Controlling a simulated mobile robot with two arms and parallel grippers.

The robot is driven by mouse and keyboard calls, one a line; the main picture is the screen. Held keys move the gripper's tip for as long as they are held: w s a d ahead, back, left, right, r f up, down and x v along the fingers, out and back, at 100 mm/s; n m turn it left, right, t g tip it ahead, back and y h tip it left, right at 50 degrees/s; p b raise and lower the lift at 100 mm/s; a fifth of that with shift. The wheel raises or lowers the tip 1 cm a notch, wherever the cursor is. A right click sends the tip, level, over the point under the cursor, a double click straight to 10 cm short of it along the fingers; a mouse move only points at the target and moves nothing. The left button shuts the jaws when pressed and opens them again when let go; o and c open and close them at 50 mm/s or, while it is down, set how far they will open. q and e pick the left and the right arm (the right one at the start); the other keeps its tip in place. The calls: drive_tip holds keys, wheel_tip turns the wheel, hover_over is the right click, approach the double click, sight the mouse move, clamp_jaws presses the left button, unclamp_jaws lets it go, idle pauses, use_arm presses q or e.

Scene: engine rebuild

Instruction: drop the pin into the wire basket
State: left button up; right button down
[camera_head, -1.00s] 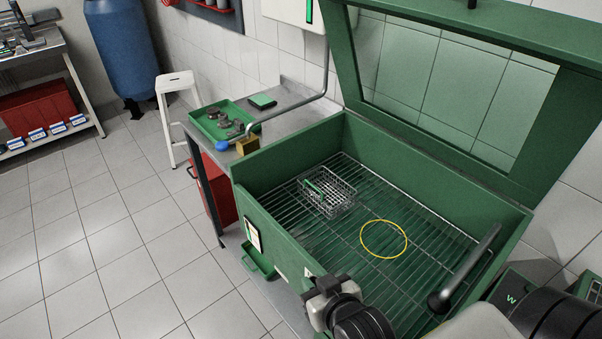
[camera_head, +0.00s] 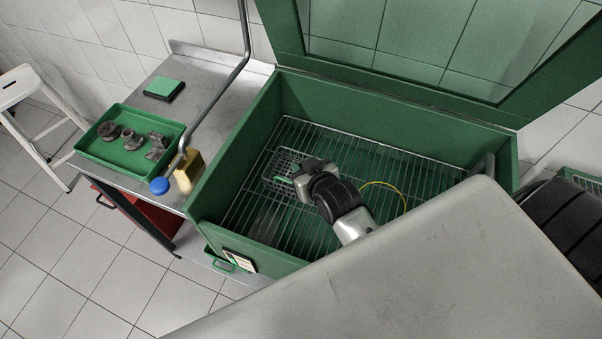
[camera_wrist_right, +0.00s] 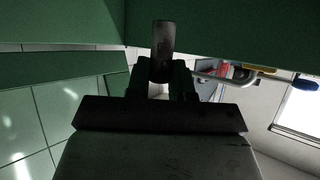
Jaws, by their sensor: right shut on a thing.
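My right gripper (camera_head: 298,180) reaches down inside the green washer tub (camera_head: 400,105), at the wire basket (camera_head: 277,162) on the rack. It covers the basket's right part in the head view. In the right wrist view the right gripper (camera_wrist_right: 165,80) is shut on the pin (camera_wrist_right: 163,45), a dark, dull metal cylinder that sticks out past the fingers. The pin cannot be made out in the head view. Whether the pin is above or inside the basket's walls cannot be told. My left gripper is not in view.
A yellow ring (camera_head: 400,190) lies on the tub's wire rack (camera_head: 250,205). The green lid (camera_head: 277,35) stands open behind. Left of the tub, a bench holds a green tray (camera_head: 95,150) of grey parts, a yellow block (camera_head: 189,170) and a blue-ended pipe (camera_head: 160,186).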

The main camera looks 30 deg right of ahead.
drive_tip(key=w+d+p, duration=0.1)
drive_tip(key=w+d, duration=0.4)
drive_tip(key=w, duration=0.3)
wheel_tip(320, 180, down, 7)
drive_tip(key=b, duration=0.7)
drive_tip(key=shift+m+h, duration=0.3)
drive_tip(key=shift+m, duration=0.1)
drive_tip(key=c, duration=0.9)
unclamp_jaws()
drive_tip(key=shift+s, duration=0.1)
drive_tip(key=v, duration=1)
drive_tip(key=shift+s+r, duration=0.25)
drive_tip(key=shift+s, duration=0.1)
drive_tip(key=shift+a, duration=0.1)
